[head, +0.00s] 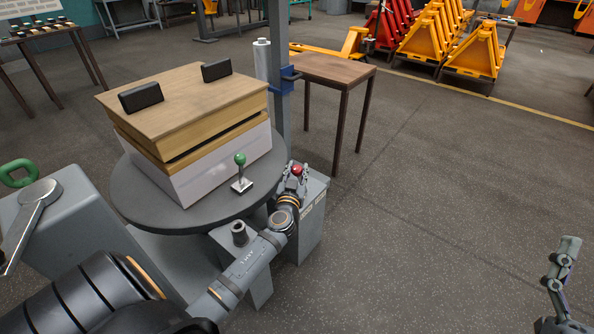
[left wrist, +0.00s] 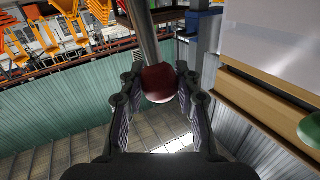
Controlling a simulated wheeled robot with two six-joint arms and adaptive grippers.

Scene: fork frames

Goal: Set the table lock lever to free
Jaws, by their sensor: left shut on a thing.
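A lever with a red ball knob (head: 297,170) stands at the top of a grey box (head: 312,222) beside the round table. My left gripper (head: 293,176) is shut on this knob. In the left wrist view the red knob (left wrist: 160,83) sits between the two fingers of my left gripper (left wrist: 160,95). The lever's shaft is mostly hidden by the fingers. A label on the box is too small to read. The round grey table (head: 215,213) bears a second lever with a green knob (head: 240,159). My right gripper (head: 565,258) is at the lower right, away from everything; its fingers are unclear.
A white and wooden box with a lid (head: 185,100) and two black handles stands on the round table. A post (head: 278,90) rises behind it. A small wooden table (head: 335,69) stands beyond. A grey cabinet (head: 65,225) is at left. The floor at right is clear.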

